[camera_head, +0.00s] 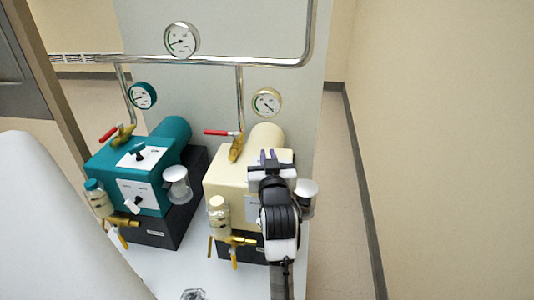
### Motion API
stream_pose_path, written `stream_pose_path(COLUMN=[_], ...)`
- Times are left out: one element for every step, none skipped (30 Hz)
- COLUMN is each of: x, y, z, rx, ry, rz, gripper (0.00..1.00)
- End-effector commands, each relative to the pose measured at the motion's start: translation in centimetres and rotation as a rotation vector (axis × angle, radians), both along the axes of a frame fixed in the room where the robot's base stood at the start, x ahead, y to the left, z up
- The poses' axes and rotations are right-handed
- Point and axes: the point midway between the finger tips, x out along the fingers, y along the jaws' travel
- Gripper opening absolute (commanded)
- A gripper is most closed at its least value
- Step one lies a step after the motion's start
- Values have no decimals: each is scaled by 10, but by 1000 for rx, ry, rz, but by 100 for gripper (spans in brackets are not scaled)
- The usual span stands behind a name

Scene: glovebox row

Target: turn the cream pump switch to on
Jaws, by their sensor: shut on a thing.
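The cream pump (228,175) stands on a dark base at the middle of the head view. My gripper (269,157) is over the top of the cream pump, towards its right side, with the wrist coming from the front. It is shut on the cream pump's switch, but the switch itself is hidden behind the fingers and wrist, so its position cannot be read. Part of a white plate shows around the fingers. The front panel of the cream pump is mostly covered by my arm.
Red-handled valves (217,132), a glass jar (218,214) and brass fittings (232,241) crowd the cream pump. Gauges (267,102) and pipes are behind. Open floor lies right.

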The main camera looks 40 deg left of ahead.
Motion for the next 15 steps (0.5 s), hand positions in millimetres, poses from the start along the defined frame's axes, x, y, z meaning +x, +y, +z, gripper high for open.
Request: stream_pose_path(x=[-1, -1, 0, 0, 0, 1, 1, 1, 1, 2, 2, 2, 2, 2, 2], y=[1, 1, 0, 0, 0, 0, -1, -1, -1, -1, -2, -2, -2, -3, -3], z=[2, 2, 1, 1, 1, 1, 1, 1, 0, 0, 0, 0, 0, 0, 0], rx=[-1, -2, -1, -1, 0, 0, 0, 1, 1, 1, 1, 1, 1, 2, 2], ry=[0, -1, 0, -1, 0, 0, -1, -1, -1, -1, -1, -1, -1, 0, 0], rz=[-26, -44, -68, -86, -102, -123, -138, -151, -169, -181, -192, -206, -214, -222, -230], gripper=[0, 0, 0, 0, 0, 0, 0, 0, 0, 0, 0, 0, 0, 0, 0])
